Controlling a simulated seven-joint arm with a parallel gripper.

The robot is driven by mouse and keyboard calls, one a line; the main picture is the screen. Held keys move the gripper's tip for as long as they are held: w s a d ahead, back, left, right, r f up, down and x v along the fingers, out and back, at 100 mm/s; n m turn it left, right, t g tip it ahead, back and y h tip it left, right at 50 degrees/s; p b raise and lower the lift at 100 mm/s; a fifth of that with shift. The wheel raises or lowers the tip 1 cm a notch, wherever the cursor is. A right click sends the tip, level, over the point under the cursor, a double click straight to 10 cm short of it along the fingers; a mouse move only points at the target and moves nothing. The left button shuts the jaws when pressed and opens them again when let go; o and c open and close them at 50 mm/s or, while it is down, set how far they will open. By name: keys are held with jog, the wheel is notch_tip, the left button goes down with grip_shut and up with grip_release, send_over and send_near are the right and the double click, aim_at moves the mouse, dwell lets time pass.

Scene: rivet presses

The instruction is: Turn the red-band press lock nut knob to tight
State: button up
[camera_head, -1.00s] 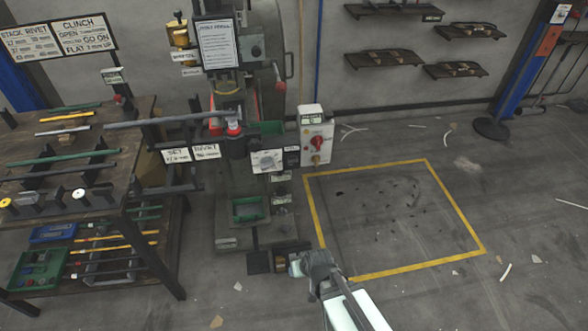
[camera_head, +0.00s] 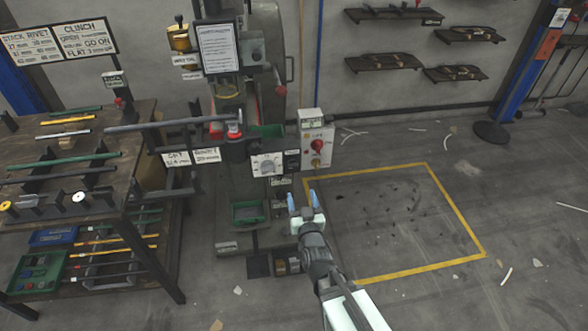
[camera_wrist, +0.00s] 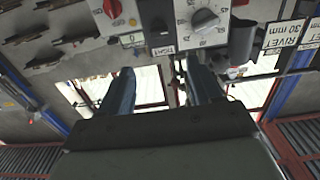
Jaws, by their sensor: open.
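The press (camera_head: 278,60) has a red band or cap (camera_head: 234,131) at the end of its horizontal bar. Beside it is a white dial plate with a grey knob (camera_head: 267,167); this knob also shows at the top of the wrist view (camera_wrist: 204,20), above the right finger. A dark plate reading TIGHT (camera_wrist: 161,50) sits beside the dial. I cannot read the knob's setting. My gripper (camera_head: 302,200) is open and empty, below and right of the dial in the head view. In the wrist view its fingers (camera_wrist: 160,78) are apart, touching nothing visible.
A white control box with a red knob (camera_head: 317,145) stands just right of the dial; the red knob also shows in the wrist view (camera_wrist: 112,8). A rod-laden bench (camera_head: 140,150) is at the left. The yellow-outlined floor (camera_head: 400,220) at the right is clear of large objects.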

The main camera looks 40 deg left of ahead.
aim_at(294, 167)
jog(key=x, duration=1.3)
jog(key=shift+w+a+f, duration=0.1)
jog(key=shift+w+a, duration=0.15)
jog(key=shift+a, duration=0.05)
jog(key=c, duration=1)
jog(key=shift+c, duration=0.2)
